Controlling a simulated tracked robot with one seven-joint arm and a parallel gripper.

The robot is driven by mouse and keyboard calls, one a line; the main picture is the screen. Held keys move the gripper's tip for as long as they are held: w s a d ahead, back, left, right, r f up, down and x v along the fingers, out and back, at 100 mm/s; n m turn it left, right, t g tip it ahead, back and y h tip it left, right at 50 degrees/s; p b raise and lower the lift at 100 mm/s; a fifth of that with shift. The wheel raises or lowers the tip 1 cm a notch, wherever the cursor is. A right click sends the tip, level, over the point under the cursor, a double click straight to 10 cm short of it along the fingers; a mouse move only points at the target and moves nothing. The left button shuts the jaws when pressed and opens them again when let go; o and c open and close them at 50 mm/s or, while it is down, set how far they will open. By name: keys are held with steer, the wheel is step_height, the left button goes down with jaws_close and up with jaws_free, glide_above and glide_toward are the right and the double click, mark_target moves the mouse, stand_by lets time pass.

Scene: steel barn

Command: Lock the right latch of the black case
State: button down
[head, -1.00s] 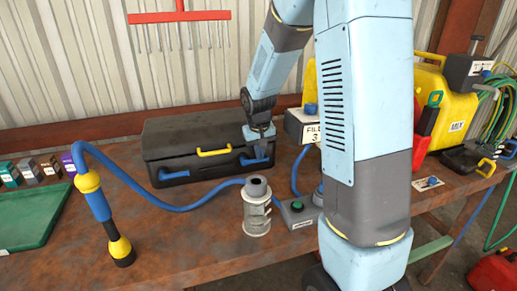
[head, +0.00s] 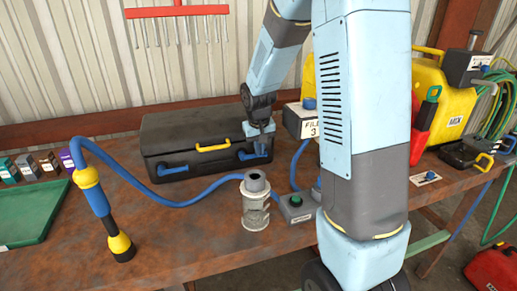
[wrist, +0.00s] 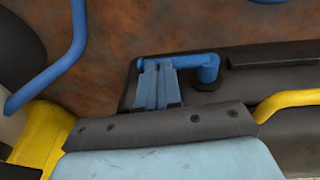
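The black case (head: 165,133) lies closed on the rusty bench, with a yellow handle (head: 213,147) on its front. Its left latch (head: 173,170) is a blue lever at the front left. The right latch (head: 252,157) is a similar blue lever at the front right, partly hidden by my gripper (head: 262,152). In the wrist view my gripper (wrist: 157,68) has its two fingers close together, with their tips at the bar of the right latch (wrist: 208,66). They seem to touch the bar, which runs across the tips rather than between them.
A blue hose (head: 190,203) and a grey metal cylinder fitting (head: 256,205) stand in front of the case. A small box with a green button (head: 296,203) is right of it. A green tray (head: 28,214) lies left. A yellow container (head: 450,103) stands right, behind my arm.

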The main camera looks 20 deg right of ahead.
steer(key=d+v, duration=0.1)
steer(key=v, duration=1.1)
steer(key=s+r+t, duration=0.1)
steer(key=s+r, duration=0.3)
steer(key=s, duration=0.9)
steer(key=s+r+t+y, duration=0.1)
steer(key=s+r, duration=0.3)
steer(key=s, duration=0.8)
steer(key=shift+s+a+r+t, duration=0.25)
steer(key=shift+s+a+t, duration=0.15)
steer(key=shift+t, duration=0.3)
